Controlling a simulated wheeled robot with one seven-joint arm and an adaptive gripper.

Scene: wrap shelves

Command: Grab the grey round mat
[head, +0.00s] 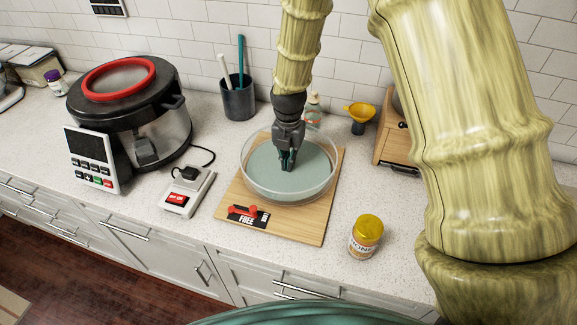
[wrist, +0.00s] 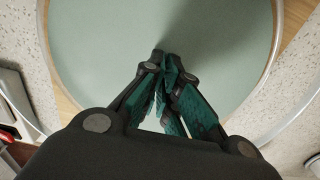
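The round grey-green mat (head: 265,168) lies flat inside a clear round bowl (head: 245,181). The bowl stands on a wooden board (head: 300,228) on the counter. My gripper (head: 288,168) points down into the bowl, over the middle of the mat. In the wrist view the mat (wrist: 100,60) fills most of the picture behind the fingers. The tips of my gripper (wrist: 165,58) are drawn together, with no object visible between them. I cannot tell whether the tips touch the mat.
A yellow-lidded jar (head: 365,238) stands right of the board. A red-and-white switch box (head: 187,192) and a black cooker with a red ring (head: 130,120) are at left. A dark cup (head: 238,98), a yellow funnel (head: 360,111) and a wooden box (head: 395,145) stand behind.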

